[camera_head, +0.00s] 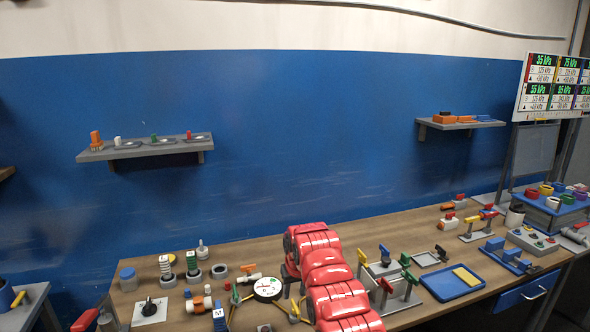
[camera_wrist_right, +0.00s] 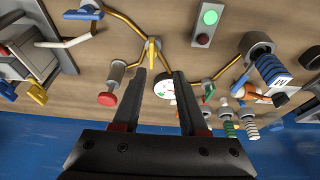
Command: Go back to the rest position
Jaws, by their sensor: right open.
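My right arm (camera_head: 325,280) reaches over the middle of the workbench in the head view and hides part of it. My right gripper (camera_wrist_right: 160,80) is open and empty in the right wrist view, its two dark fingers apart. The round white gauge (camera_wrist_right: 164,88) shows between and beyond the fingers; it also shows in the head view (camera_head: 267,289), just left of my arm. I cannot tell how far the fingertips are from it. My left gripper is not in view.
The wooden workbench (camera_head: 237,255) carries many small fittings. Brass pipes (camera_wrist_right: 125,23) and a red knob (camera_wrist_right: 107,99) lie near my right gripper. A blue tray (camera_head: 435,285) is right of my arm. Shelves (camera_head: 165,147) (camera_head: 440,124) hang on the blue wall (camera_head: 310,130).

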